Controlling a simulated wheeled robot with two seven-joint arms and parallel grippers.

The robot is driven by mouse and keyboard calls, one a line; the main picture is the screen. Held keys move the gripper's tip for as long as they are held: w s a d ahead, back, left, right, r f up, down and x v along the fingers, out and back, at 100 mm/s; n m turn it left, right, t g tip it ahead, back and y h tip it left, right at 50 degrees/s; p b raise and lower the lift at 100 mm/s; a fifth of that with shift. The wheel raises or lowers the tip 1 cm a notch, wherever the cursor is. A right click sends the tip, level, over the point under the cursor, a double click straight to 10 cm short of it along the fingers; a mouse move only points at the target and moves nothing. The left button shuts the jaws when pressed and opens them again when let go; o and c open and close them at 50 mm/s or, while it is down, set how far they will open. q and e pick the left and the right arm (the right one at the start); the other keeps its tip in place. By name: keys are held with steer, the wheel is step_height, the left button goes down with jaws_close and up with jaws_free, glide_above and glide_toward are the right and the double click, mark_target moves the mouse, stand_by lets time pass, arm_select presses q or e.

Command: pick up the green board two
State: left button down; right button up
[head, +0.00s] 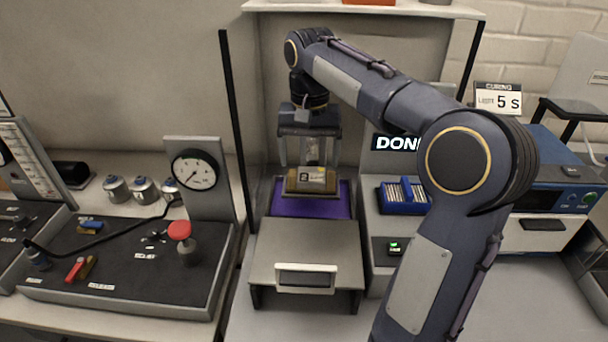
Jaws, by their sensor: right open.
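My right gripper (310,163) reaches in from the right and points down over a purple mat (290,208). Its two fingers are apart, one on each side of a small block with a brass-coloured base and a pale label (313,181). I cannot tell whether the fingers touch this block. No green board marked two can be made out. A blue rack (403,208) with upright pale slats stands right of the mat; whether these are boards is unclear. My left gripper is not in view.
A grey box with a handle (305,265) stands in front of the mat. A dark post (234,130) rises left of it. At left is a panel with a gauge (194,171) and a red knob (180,230). A blue machine (550,170) stands at right.

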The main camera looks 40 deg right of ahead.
mark_target(311, 183)
steer(key=f, duration=0.6)
steer(key=shift+s+d+f, duration=0.1)
steer(key=shift+s+d, duration=0.05)
steer(key=shift+d, duration=0.05)
steer(key=shift+c, duration=0.3)
steer(key=c, duration=1.1)
steer(key=shift+c, duration=0.2)
